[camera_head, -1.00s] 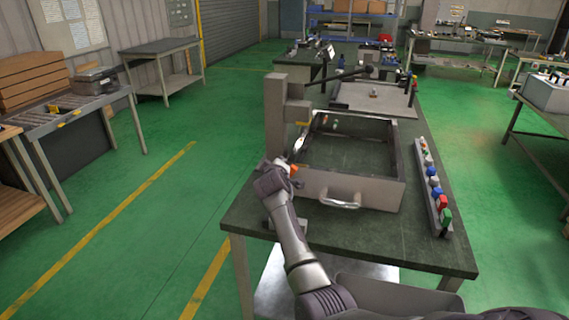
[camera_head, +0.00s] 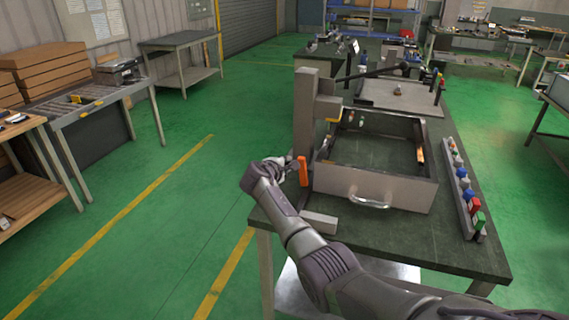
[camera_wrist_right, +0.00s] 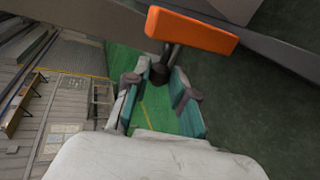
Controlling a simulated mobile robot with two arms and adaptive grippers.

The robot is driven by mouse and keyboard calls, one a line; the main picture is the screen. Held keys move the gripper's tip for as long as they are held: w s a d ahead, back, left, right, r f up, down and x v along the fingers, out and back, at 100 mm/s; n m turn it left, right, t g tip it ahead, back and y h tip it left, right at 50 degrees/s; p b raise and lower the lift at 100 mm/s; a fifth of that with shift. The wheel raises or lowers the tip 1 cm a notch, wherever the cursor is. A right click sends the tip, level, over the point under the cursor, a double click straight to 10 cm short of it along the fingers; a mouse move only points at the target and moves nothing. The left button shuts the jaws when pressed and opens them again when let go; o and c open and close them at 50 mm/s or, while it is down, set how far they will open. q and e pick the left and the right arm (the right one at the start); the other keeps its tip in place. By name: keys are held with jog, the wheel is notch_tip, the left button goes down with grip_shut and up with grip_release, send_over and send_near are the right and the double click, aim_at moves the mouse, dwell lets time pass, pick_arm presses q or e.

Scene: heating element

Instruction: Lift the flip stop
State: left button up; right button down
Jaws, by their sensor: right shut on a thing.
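The flip stop shows as an orange piece (camera_head: 303,171) at the near left corner of the grey box-like fixture (camera_head: 345,186), standing upright in the head view. In the right wrist view it is a wide orange bar (camera_wrist_right: 190,30) on a dark stem with a round dark end. My right gripper (camera_head: 288,170) is just left of the orange piece. In the wrist view its fingers (camera_wrist_right: 158,92) lie on either side of the stem's lower end, shut on the flip stop; the exact contact is partly hidden. My left gripper is not in view.
The fixture has a front handle (camera_head: 370,202), a grey column (camera_head: 305,115) and a long black lever (camera_head: 378,72) behind. A rail of coloured buttons (camera_head: 465,190) lies to the right. A grey block (camera_head: 320,222) sits by my forearm. The near tabletop (camera_head: 430,235) is mostly clear.

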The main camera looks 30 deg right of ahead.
jog(key=shift+f, duration=0.1)
dwell(0.5)
jog(key=c, duration=1)
grip_release()
jog(key=shift+w+f, duration=0.1)
jog(key=shift+w, duration=0.05)
jog(key=shift+o, duration=0.2)
jog(key=shift+a, duration=0.1)
jog(key=v, duration=1.2)
jog(key=shift+w, duration=0.1)
